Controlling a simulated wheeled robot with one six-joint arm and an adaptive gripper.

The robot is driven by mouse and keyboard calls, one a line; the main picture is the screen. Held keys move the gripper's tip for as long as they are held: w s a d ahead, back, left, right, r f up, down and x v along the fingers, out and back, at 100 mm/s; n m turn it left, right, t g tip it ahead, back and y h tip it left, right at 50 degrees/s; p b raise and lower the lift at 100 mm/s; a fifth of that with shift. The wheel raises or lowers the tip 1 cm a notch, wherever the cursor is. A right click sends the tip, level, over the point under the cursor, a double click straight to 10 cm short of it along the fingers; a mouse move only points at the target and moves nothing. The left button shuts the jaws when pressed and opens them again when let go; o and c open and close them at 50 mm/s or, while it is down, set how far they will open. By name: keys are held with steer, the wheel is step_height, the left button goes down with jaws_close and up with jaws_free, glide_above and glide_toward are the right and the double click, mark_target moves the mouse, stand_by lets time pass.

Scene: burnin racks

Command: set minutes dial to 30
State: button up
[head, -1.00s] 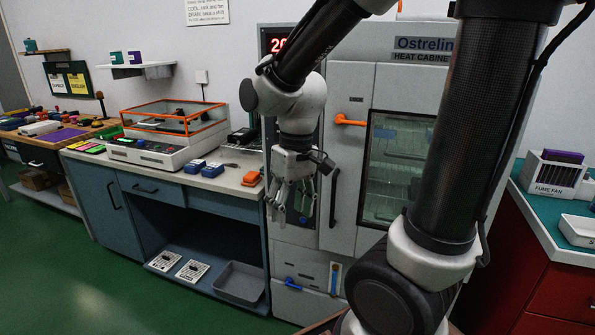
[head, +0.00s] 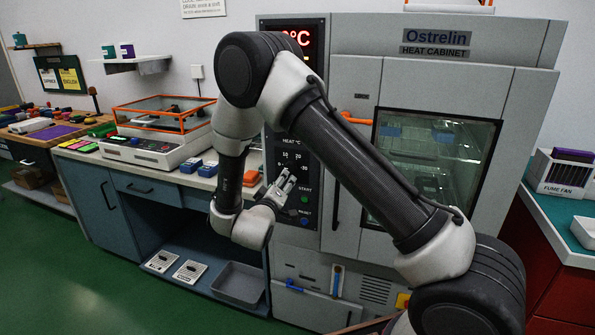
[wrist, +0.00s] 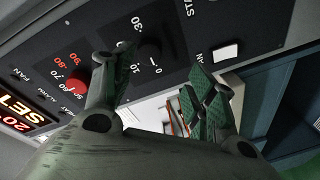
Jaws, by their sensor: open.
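The minutes dial (wrist: 150,52) is a small black knob on the dark control panel, with white figures 0, 10 and 30 around it in the wrist view. A white mark on it seems to face the 0; my left finger covers part of its scale. My gripper (wrist: 163,85) is open, its left finger close beside the dial and its right finger well off to the right. Nothing is between the fingers. In the head view my gripper (head: 289,180) is in front of the panel, hiding the dial below its scale figures.
A red knob (wrist: 78,88) with red figures and a lit SET display (wrist: 22,115) lie to the left in the wrist view. A white button (wrist: 225,52) is at the right. The green START button (head: 304,199) and cabinet handle (head: 336,190) are close to my gripper.

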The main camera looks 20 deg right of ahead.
mark_target(289, 168)
steer(key=shift+n+h, duration=0.3)
steer(key=x, duration=0.2)
steer(key=r+x, duration=0.1)
steer(key=x, duration=0.5)
steer(key=shift+r, duration=0.25)
steer(key=c, duration=1)
